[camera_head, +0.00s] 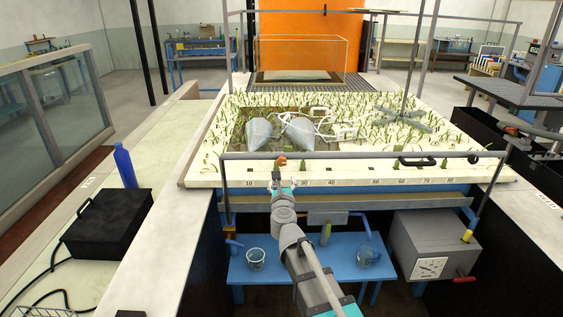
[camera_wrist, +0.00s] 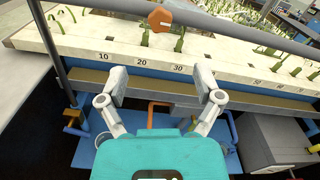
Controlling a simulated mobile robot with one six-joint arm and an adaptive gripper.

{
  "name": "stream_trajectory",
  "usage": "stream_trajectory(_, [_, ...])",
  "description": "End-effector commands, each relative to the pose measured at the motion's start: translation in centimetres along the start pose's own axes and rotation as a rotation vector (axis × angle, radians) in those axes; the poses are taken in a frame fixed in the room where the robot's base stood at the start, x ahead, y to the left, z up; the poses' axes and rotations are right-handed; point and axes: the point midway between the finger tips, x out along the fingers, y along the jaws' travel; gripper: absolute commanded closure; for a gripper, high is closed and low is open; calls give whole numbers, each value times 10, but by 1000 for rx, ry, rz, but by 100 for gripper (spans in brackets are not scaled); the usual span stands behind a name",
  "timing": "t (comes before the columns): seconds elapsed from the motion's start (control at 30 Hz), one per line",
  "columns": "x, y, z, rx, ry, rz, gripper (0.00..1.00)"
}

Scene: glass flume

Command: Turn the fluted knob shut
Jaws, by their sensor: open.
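An orange-brown knob with a lobed rim (camera_wrist: 160,18) sits at the grey rail, near the top middle of the wrist view. It also shows small in the head view (camera_head: 281,160), just beyond the end of my arm. My gripper (camera_wrist: 161,76) is open and empty, its two fingers spread wide below the knob in the picture. The knob is beyond the fingertips and apart from them. In the head view my gripper (camera_head: 281,188) is largely hidden by my own wrist.
The grey rail (camera_head: 365,156) runs along the front of the cream numbered bed (camera_head: 345,178). A blue bench (camera_head: 318,262) with cups stands below. A grey box with a dial (camera_head: 435,247) is at right. A black case (camera_head: 108,223) and blue bottle (camera_head: 125,166) stand left.

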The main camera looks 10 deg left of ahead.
Motion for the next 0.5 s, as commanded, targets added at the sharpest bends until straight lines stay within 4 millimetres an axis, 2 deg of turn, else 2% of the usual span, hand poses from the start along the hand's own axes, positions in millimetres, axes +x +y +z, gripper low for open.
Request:
stream_trajectory(0.3, [1,0,0,-3,-1,1,16])
stream_trajectory(0.5, [10,0,0,-4,-1,2,16])
